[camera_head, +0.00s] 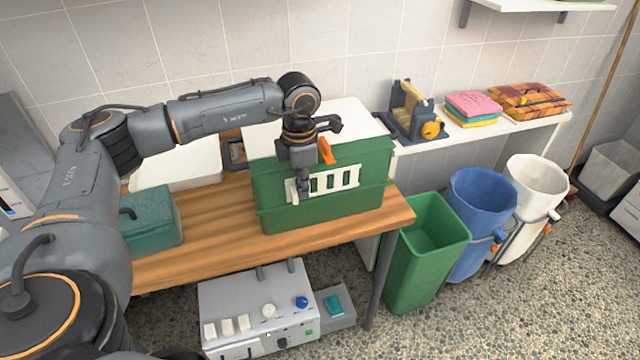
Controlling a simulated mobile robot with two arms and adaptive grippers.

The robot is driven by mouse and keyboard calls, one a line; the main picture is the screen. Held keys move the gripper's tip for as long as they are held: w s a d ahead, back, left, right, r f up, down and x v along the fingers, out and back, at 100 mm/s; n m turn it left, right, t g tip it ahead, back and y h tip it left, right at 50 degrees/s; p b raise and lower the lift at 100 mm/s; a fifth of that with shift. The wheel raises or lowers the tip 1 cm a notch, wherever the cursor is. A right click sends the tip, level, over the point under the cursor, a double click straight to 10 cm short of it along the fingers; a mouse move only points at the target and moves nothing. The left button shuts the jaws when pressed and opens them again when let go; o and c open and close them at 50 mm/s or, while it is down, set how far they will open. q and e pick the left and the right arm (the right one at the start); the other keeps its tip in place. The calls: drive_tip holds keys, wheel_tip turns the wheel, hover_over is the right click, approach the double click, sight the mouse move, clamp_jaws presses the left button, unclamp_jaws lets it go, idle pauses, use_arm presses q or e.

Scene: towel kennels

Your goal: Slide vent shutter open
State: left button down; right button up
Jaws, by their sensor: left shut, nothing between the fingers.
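A green box (270,222) with a white lid (352,122) stands on the wooden table. A white slotted vent shutter (338,182) is on its front face, with several upright slots showing green. My left gripper (303,196) points down, shut and empty, in front of the left end of the vent shutter and hides part of it. I cannot tell whether the fingers touch the shutter. An orange piece (326,150) shows just above the vent, beside the gripper. My right gripper is not in view.
A teal box (152,218) and a white tray (190,168) are left on the table (215,232). Green (425,255), blue (482,215) and white (535,190) bins stand at right. A shelf holds folded towels (473,105). A grey control unit (258,310) is below.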

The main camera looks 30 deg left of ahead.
use_arm(q)
drive_tip(key=shift+s+a, duration=0.4)
drive_tip(key=shift+s, duration=0.1)
wheel_tip(320, 180, up, 8)
drive_tip(key=p, duration=0.4)
drive_tip(key=shift+w+d+p, duration=0.35)
drive_tip(key=shift+w+p, duration=0.05)
